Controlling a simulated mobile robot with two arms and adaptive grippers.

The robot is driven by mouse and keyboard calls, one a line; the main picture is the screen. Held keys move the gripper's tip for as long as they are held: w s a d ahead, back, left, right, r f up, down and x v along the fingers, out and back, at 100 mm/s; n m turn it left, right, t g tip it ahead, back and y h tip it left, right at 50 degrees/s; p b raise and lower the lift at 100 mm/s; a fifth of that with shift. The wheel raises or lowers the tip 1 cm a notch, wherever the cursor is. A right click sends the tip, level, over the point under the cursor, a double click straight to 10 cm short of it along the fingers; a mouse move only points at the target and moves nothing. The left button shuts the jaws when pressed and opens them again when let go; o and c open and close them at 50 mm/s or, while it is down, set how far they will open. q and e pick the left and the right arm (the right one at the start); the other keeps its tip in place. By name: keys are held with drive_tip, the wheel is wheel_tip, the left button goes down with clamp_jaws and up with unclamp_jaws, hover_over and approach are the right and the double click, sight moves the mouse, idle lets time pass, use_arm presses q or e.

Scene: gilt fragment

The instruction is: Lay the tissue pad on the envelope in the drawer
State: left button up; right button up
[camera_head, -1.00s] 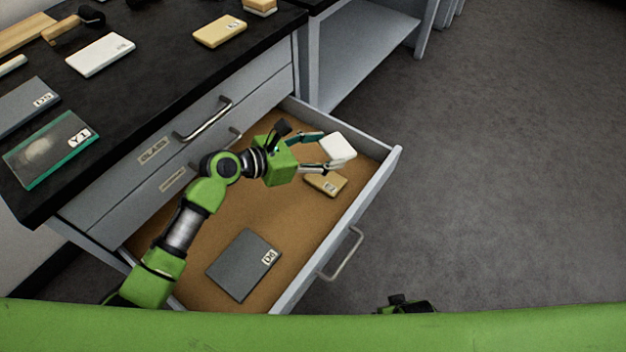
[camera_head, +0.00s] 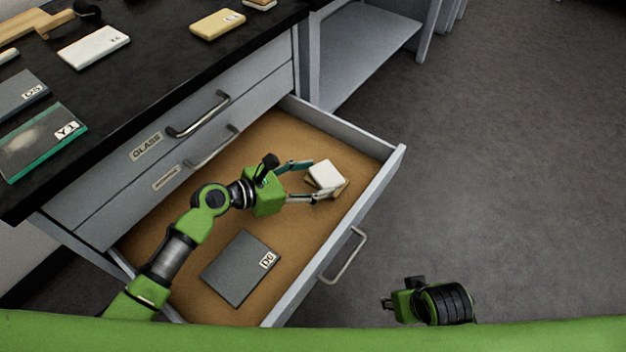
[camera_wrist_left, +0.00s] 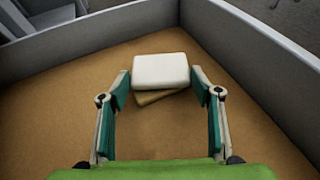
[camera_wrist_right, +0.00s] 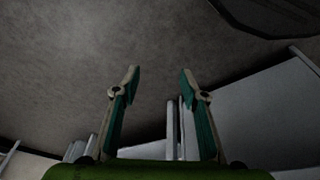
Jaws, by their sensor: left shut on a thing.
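The white tissue pad (camera_head: 326,174) is between the fingertips of my left gripper (camera_head: 318,180), which is shut on it inside the open drawer. The tan envelope (camera_head: 340,188) is mostly hidden beneath the pad; only an edge shows. In the left wrist view the pad (camera_wrist_left: 161,70) is roughly level, with the envelope (camera_wrist_left: 158,97) turned a little under it. I cannot tell whether they touch. My right gripper (camera_wrist_right: 159,74) is open and empty, outside the drawer over the floor side.
The drawer's front wall (camera_head: 345,220) and far side wall (camera_head: 340,130) stand close around the pad. A dark grey book-like item (camera_head: 238,268) lies nearer in the drawer. The dark countertop (camera_head: 140,90) above holds several flat items. The drawer's middle floor is bare.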

drive_tip(key=shift+r, duration=0.15)
use_arm(q)
drive_tip(key=shift+f, duration=0.1)
drive_tip(key=o, duration=0.3)
drive_tip(key=shift+f, duration=0.1)
drive_tip(key=o, duration=0.4)
drive_tip(key=shift+o, duration=0.2)
use_arm(e)
drive_tip(key=shift+r, duration=0.1)
use_arm(q)
drive_tip(key=shift+s+a+r, duration=0.1)
drive_tip(key=shift+a+r, duration=0.05)
drive_tip(key=shift+r, duration=0.1)
drive_tip(key=p+v, duration=0.2)
drive_tip(key=v, duration=0.9)
drive_tip(key=shift+s+a+r, duration=0.15)
drive_tip(key=shift+a, duration=0.1)
use_arm(e)
wheel_tip(320, 180, down, 8)
drive_tip(key=shift+s+f+g, duration=0.25)
drive_tip(key=shift+s+g, duration=0.05)
drive_tip(key=shift+s, duration=0.15)
